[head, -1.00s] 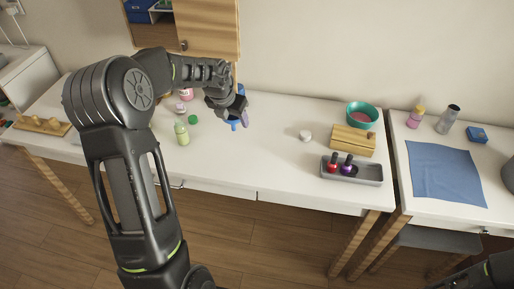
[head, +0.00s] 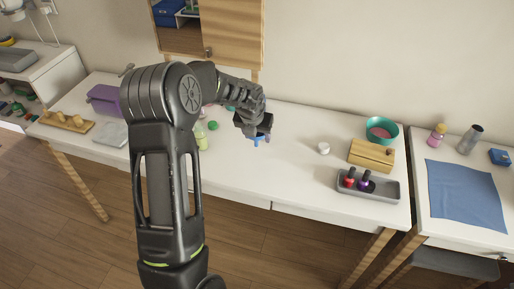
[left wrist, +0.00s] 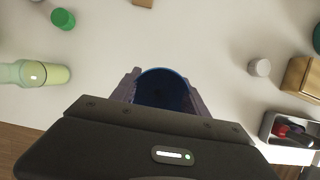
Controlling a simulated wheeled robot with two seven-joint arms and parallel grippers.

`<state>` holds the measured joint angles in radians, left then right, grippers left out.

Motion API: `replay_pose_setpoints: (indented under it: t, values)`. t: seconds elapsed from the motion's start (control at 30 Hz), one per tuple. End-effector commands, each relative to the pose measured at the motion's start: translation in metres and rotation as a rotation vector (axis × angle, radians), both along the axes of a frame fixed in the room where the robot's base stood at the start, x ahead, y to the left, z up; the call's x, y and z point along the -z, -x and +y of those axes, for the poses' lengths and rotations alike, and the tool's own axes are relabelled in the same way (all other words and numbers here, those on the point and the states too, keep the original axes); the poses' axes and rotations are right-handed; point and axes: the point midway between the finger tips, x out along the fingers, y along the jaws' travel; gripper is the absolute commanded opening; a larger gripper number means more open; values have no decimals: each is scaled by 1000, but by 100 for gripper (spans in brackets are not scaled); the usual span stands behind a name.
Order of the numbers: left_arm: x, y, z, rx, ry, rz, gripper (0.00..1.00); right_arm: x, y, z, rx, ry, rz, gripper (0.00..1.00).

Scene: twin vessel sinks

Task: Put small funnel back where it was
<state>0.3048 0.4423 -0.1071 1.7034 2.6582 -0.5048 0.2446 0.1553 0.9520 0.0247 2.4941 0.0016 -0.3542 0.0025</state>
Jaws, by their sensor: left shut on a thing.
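A small blue funnel (head: 257,141) is held by my left gripper (head: 262,136) over the white table. In the left wrist view the round blue mouth of the funnel (left wrist: 162,88) lies between the two fingers of my left gripper (left wrist: 160,92), which are shut on it. The gripper hides the funnel's lower part in the left wrist view, and I cannot tell whether it touches the table. My right gripper is not in view.
A grey tray (head: 388,193) with a red and a purple bottle stands at the right, near a wooden box (head: 371,154), a teal bowl (head: 382,128) and a white jar (head: 323,148). A green bottle (head: 201,138) is left of the gripper. The table middle is clear.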

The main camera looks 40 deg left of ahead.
Motion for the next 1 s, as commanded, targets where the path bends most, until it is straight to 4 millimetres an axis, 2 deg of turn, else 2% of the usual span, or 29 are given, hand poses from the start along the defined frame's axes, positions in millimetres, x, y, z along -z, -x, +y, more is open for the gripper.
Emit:
replay_pose_setpoints:
  t: [0.13, 0.47, 0.73, 1.0]
  values:
    - [17, 0, 0, 0, 0, 1, 15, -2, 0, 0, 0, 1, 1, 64]
    - [20, 0, 0, 0, 0, 0, 15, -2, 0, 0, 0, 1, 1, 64]
    - [52, 0, -1, 0, 0, 1, 15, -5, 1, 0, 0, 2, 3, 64]
    - [55, 0, 0, -1, 0, -1, 15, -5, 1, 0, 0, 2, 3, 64]
